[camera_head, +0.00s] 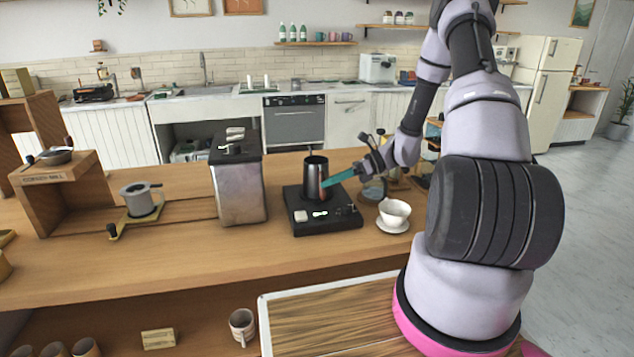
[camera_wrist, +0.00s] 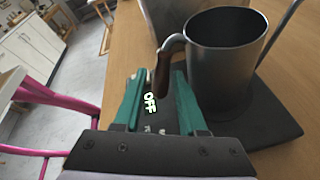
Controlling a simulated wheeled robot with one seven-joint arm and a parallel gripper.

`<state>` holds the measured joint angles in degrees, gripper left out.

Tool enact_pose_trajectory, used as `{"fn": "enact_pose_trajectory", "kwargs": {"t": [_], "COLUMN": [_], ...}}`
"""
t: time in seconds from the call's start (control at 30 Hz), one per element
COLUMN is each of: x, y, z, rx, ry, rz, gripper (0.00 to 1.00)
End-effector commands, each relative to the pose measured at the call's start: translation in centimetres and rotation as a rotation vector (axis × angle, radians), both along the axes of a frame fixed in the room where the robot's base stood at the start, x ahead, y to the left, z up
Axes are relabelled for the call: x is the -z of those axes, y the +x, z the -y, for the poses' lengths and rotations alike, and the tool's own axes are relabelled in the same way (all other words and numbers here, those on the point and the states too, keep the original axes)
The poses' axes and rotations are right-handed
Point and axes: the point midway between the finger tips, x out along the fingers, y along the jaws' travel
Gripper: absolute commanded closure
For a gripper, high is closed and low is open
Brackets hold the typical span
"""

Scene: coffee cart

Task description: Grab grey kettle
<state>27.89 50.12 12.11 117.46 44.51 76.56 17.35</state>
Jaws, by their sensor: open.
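The grey kettle (camera_head: 315,175) stands upright on a black hot plate (camera_head: 328,221) on the wooden counter. In the wrist view the kettle (camera_wrist: 228,65) is close, on the right, with its open rim up and a thin spout behind it. Its handle (camera_wrist: 165,62), grey above and brown below, points toward my gripper. My gripper (camera_head: 326,183) reaches in from the right in the head view, at the kettle's side. In the wrist view its teal fingers (camera_wrist: 157,82) are apart, with the handle's lower end at the gap between their tips. I cannot tell whether they touch it.
A metal box-shaped container (camera_head: 238,180) stands left of the hot plate. A white cup (camera_head: 394,212) on a saucer stands right of it, near my arm. The counter's front strip is clear.

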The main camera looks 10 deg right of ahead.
Motion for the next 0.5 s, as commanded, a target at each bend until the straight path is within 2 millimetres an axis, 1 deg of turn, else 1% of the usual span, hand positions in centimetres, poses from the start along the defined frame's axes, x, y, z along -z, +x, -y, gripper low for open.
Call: {"fn": "enact_pose_trajectory", "kwargs": {"t": [0.17, 0.3, 0.4, 0.5], "x": [0.7, 1.7, 2.1, 2.3], "y": [0.1, 0.3, 0.4, 0.4], "z": [-1.4, -3.4, -4.5, -5.0], "rx": [-0.002, -0.003, -0.002, 0.0], "ry": [0.0, 0.0, -0.001, -0.001], "rz": [-0.002, -0.002, -0.001, 0.0], "gripper": [0.59, 0.59, 0.59, 0.59]}}
